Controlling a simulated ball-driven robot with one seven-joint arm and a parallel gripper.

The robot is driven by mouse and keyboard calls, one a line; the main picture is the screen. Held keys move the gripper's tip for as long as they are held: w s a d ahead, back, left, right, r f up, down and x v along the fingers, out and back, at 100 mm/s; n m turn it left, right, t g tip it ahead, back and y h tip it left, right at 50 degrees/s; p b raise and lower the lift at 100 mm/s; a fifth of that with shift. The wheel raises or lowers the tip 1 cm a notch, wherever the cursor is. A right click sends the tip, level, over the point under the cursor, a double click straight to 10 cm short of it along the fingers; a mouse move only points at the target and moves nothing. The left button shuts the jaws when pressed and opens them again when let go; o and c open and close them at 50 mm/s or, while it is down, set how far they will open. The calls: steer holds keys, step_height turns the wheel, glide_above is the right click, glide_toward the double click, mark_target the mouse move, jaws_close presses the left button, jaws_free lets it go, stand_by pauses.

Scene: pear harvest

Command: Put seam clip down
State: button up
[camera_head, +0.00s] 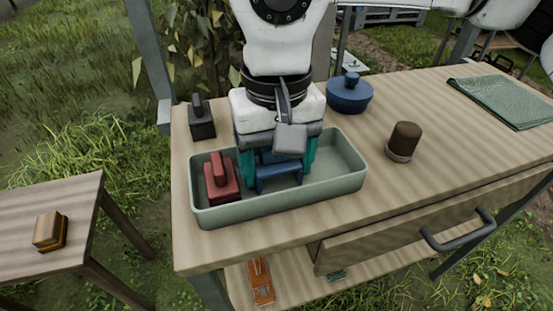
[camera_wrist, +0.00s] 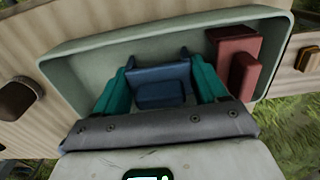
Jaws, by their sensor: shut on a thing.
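A dark blue piece (camera_head: 279,181), apparently the seam clip, is between the teal fingers of my gripper (camera_head: 280,168). My gripper is shut on it and points down into the pale green tray (camera_head: 345,186). The wrist view shows the blue piece (camera_wrist: 160,76) inside the tray walls; I cannot tell whether it touches the tray floor. A red block with a raised handle (camera_head: 221,180) sits in the left end of the tray, beside the blue piece and apart from it. My wrist hides part of the tray's back.
A dark grey block with a handle (camera_head: 202,121) stands behind the tray's left end. A blue lidded pot (camera_head: 349,94), a brown knob-like piece (camera_head: 404,141) and a green cloth (camera_head: 508,100) are on the table. The tray's right end is clear. A side table (camera_head: 50,210) holds a tan block.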

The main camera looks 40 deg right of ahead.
steer(key=shift+f, duration=0.1)
steer(key=shift+f, duration=0.15)
steer(key=o, duration=0.7)
steer(key=shift+o, duration=0.2)
step_height(320, 180, up, 13)
steer(key=p, duration=0.3)
steer(key=shift+f, duration=0.2)
